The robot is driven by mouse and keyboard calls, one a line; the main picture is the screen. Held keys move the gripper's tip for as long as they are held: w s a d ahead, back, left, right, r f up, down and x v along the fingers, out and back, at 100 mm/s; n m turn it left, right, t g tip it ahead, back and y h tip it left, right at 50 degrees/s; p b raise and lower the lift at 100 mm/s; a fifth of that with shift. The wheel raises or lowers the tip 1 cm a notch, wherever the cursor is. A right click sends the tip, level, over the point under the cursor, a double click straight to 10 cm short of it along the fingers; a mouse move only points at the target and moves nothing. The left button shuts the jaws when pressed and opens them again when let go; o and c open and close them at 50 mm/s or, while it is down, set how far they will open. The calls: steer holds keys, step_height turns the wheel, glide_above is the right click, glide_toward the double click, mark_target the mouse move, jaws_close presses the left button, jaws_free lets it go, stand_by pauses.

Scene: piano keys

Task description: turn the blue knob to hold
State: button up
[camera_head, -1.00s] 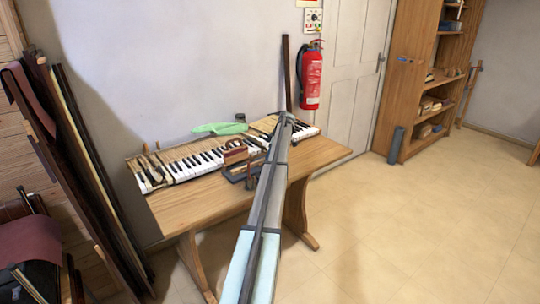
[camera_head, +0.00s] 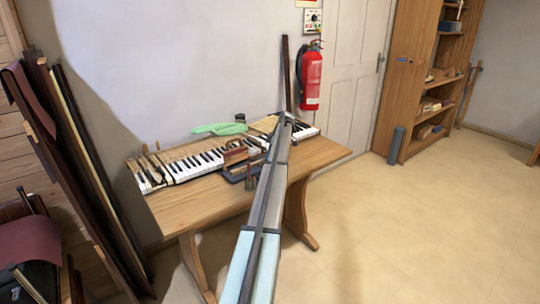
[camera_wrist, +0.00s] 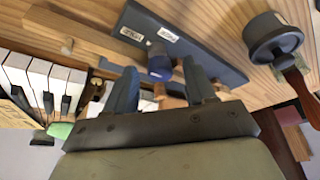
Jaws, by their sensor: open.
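The blue knob (camera_wrist: 160,64) sits at the edge of a dark blue-grey panel (camera_wrist: 195,52) in the wrist view. Two small white labels (camera_wrist: 150,34) with dark lettering are on the panel above the knob; their words are too small to read surely. My gripper (camera_wrist: 160,72) is open, with one finger to the left of the knob and one to the right. The knob shows in the gap near the fingertips, and a space shows on each side of it. I cannot tell the knob's height relative to the fingertips. In the head view my arm hides the gripper and knob.
Piano keys (camera_wrist: 40,80) lie to the left in the wrist view. A round dark grey object (camera_wrist: 273,37) stands at upper right, near a reddish-brown handle (camera_wrist: 300,92). The head view shows a wooden table (camera_head: 190,208), a keyboard (camera_head: 200,160) and a green cloth-like object (camera_head: 215,129).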

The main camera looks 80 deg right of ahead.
steer(key=v, duration=1.4)
steer(key=shift+w, duration=0.15)
